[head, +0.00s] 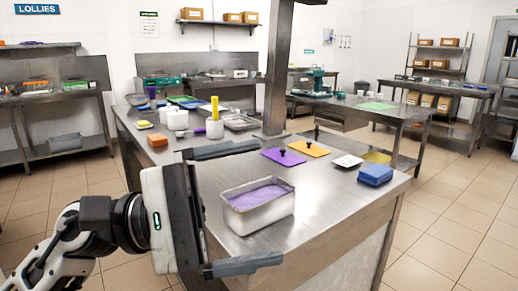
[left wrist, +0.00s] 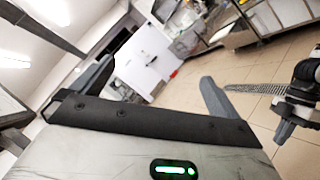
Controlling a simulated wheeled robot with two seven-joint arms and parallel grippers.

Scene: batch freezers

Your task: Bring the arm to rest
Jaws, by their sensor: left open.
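My left gripper (head: 268,202) is in the front left of the head view. Its two dark fingers are spread wide and hold nothing. In the picture they lie above and below a metal tub of purple ice cream (head: 258,205) that stands on the steel island. The tub looks apart from the fingers. In the left wrist view the left gripper (left wrist: 155,70) is open, with room and floor between its fingers. A white and black arm part with a grey finger-like piece (left wrist: 285,118) shows at that view's right edge. It looks like my right arm, and its jaws are unclear.
Tiled floor (head: 445,240) is clear at right.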

